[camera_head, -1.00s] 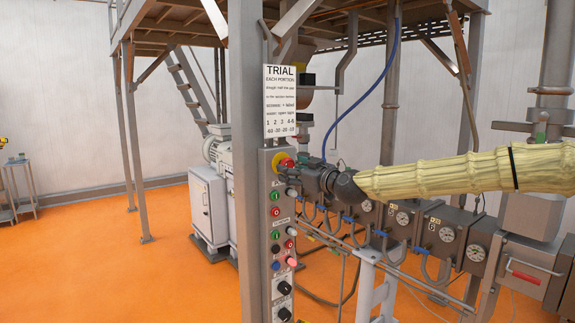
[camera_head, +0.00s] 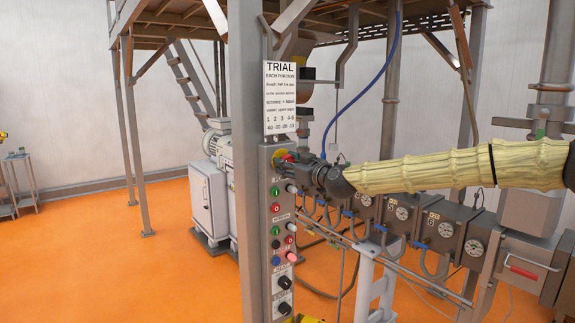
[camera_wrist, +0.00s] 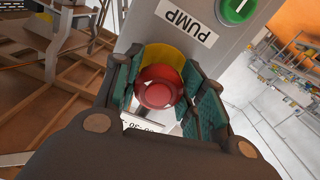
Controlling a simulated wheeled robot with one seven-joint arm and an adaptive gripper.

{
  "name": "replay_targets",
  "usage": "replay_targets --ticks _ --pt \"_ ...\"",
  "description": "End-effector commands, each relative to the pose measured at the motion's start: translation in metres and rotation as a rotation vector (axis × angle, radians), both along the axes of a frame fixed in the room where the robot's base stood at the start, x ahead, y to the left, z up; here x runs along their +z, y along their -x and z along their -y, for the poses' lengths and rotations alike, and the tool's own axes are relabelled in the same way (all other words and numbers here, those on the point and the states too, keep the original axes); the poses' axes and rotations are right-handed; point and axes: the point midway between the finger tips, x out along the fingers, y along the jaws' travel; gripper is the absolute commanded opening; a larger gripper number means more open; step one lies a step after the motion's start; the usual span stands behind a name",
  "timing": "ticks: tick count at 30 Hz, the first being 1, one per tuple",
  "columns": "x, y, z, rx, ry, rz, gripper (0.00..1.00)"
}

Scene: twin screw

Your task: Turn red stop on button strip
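The red stop button (camera_wrist: 159,88), a round knob on a yellow base (camera_wrist: 172,57), sits between the two fingers of my gripper (camera_wrist: 160,92) in the wrist view. The teal pads flank the button closely on both sides. Whether they press on it or stand slightly apart is not clear. In the head view, the gripper reaches the top of the grey button strip (camera_head: 268,235) from the right, and its dark body hides most of the button. A little red and yellow shows at the tip.
A green button (camera_wrist: 237,10) and a PUMP label (camera_wrist: 187,21) are close to the gripper in the wrist view. Several other buttons and black knobs line the strip below. The TRIAL sign (camera_head: 280,98) is just above. A row of gauges (camera_head: 402,213) lies to the right.

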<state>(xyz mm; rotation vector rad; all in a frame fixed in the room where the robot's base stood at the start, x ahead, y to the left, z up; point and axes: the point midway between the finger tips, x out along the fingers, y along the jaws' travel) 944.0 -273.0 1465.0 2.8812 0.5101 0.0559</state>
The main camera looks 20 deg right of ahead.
Motion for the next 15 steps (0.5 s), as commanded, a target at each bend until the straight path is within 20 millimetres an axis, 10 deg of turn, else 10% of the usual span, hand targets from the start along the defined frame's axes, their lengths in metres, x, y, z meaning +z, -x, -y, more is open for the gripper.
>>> replay_targets --ticks 15 --pt "-0.0029 -0.0001 0.0005 -0.002 -0.086 -0.029 0.16"
